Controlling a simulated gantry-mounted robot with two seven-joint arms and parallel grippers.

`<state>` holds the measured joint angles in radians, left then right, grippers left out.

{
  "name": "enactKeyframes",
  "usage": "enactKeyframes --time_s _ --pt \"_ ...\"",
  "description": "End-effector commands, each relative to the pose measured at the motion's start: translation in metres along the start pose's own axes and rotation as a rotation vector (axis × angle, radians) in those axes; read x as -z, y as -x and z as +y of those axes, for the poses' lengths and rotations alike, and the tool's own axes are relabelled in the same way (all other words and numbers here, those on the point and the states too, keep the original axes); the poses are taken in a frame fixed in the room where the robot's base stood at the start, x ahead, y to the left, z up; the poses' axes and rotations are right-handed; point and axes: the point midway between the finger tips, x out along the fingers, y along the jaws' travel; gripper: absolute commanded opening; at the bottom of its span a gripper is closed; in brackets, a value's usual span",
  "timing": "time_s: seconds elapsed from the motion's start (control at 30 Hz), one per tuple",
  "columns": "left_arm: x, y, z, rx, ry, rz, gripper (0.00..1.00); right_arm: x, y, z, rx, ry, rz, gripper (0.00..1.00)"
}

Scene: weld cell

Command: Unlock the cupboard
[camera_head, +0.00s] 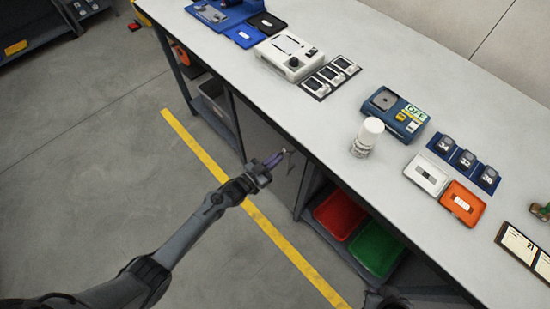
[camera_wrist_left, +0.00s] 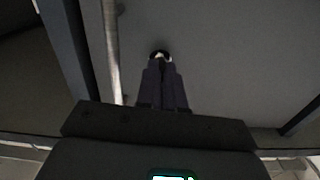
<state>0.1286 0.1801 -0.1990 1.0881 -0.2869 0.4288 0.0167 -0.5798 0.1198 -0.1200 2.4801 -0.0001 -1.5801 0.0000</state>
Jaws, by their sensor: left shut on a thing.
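The cupboard (camera_head: 262,128) is a grey-fronted unit under the long workbench. Its grey front also fills much of the left wrist view (camera_wrist_left: 235,65). My left gripper (camera_head: 276,159) is in front of it, with its fingers pointing at the front. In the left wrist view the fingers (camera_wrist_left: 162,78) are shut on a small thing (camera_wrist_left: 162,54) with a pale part. A dark round spot, perhaps a lock, lies just beyond the fingertips. The fingers hide most of the held thing, and I cannot tell whether it sits in a lock. A dark part of my right arm shows at the bottom edge in the head view.
A pale vertical bar (camera_wrist_left: 112,50) stands left of the fingers. A red bin (camera_head: 339,214) and a green bin (camera_head: 377,248) sit on the shelf right of the cupboard. The workbench top (camera_head: 320,120) carries several devices and a white bottle (camera_head: 367,137). Floor left is clear.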

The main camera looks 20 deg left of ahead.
Motion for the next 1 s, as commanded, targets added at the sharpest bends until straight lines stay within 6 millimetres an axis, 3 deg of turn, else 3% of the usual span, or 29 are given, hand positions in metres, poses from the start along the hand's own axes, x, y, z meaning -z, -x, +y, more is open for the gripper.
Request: enactKeyframes --time_s 0.73,0.77,0.9,1.0 --pt "-0.0011 0.0003 0.0001 0.000 0.087 -0.003 0.00 0.0006 0.0024 0.0001 0.000 0.000 0.000 0.00" --pt "-0.0011 0.0003 0.0001 0.000 0.087 -0.002 0.12 0.0006 0.0024 0.0000 0.000 0.000 0.000 0.00" --pt "-0.0008 0.0003 0.0001 0.000 0.086 -0.002 0.33 0.0006 0.0024 0.0001 0.000 0.000 -0.001 0.00" --pt "-0.0006 0.0002 0.0001 0.000 0.085 -0.001 0.33 0.0006 0.0024 0.0001 0.000 0.000 -0.001 0.00"
